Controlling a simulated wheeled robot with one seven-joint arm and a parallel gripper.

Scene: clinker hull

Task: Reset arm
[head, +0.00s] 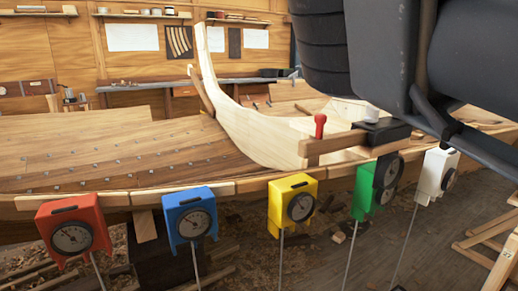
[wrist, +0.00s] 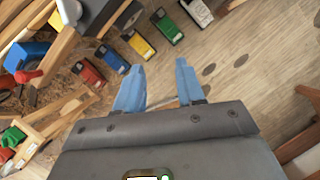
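My gripper (wrist: 158,80) shows in the wrist view with two blue fingers spread apart. Nothing is between them, and wooden floor shows beyond the gap. In the head view my dark arm fills the upper right, in front of the boat hull (head: 120,150); the fingers cannot be made out there. A row of dial boxes hangs along the hull's near edge: red (head: 72,230), blue (head: 190,220), yellow (head: 294,203), green (head: 366,190) and white (head: 436,174). In the wrist view the row lies above my fingers, apart from them.
A curved pale stem (head: 225,110) rises from the hull. Wooden trestles (head: 490,245) stand at the right. Shavings litter the floor under the hull; open floor (wrist: 240,60) shows in the wrist view.

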